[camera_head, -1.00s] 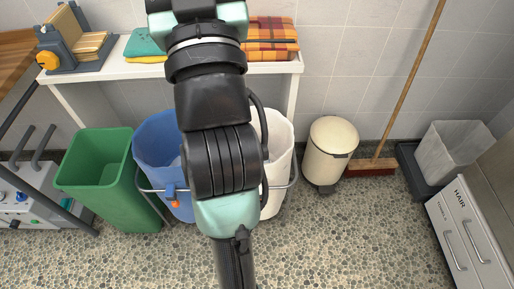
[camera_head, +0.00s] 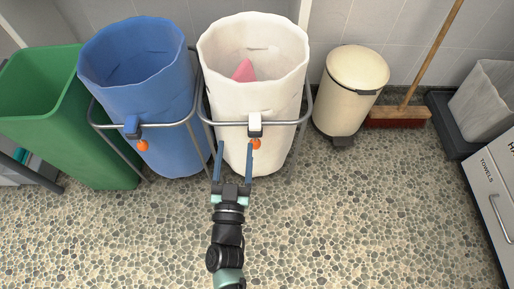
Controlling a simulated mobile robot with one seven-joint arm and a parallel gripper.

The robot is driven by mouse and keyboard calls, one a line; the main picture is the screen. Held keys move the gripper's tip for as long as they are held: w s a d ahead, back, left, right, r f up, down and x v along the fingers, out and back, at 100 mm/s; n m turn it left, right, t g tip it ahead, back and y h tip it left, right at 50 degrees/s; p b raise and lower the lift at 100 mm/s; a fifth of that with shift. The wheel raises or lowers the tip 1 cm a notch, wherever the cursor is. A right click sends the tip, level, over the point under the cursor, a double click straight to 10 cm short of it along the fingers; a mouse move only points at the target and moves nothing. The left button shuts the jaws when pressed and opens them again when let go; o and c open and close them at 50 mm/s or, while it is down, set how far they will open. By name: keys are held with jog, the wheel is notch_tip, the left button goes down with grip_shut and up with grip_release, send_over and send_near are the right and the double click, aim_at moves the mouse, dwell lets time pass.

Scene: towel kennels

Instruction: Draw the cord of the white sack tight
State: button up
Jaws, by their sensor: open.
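The white sack (camera_head: 250,90) hangs open-mouthed in a metal ring frame, with something pink (camera_head: 244,71) inside. On its front is a white cord lock (camera_head: 254,124) with an orange ball (camera_head: 254,144) hanging just below it. My gripper (camera_head: 234,147) is open, its two blue fingers pointing up towards the front of the sack. The right finger overlaps the orange ball in the picture; the left finger is to its left. I cannot tell whether the finger touches the ball. Nothing shows between the fingers except the sack's front.
A blue sack (camera_head: 140,75) with its own orange ball (camera_head: 142,145) hangs to the left, beside a green bin (camera_head: 45,95). A cream pedal bin (camera_head: 351,85) and broom (camera_head: 398,115) stand to the right. The pebbled floor (camera_head: 360,220) in front is clear.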

jog(key=g+h+b, duration=0.1)
jog(key=b, duration=0.1)
send_near(255, 143)
jog(key=s+f, duration=0.1)
jog(key=s, duration=0.1)
jog(key=w+b, duration=0.2)
jog(key=w, duration=0.1)
jog(key=w+b, duration=0.2)
jog(key=w, duration=0.2)
jog(key=w+d+b, duration=0.1)
jog(key=w+b, duration=0.1)
jog(key=w, duration=0.2)
jog(key=shift+w+d+f, duration=0.1)
jog(key=shift+w+f, duration=0.15)
jog(key=shift+w+d+r, duration=0.1)
jog(key=shift+w+r, duration=0.05)
jog(key=shift+w, duration=0.5)
grip_shut()
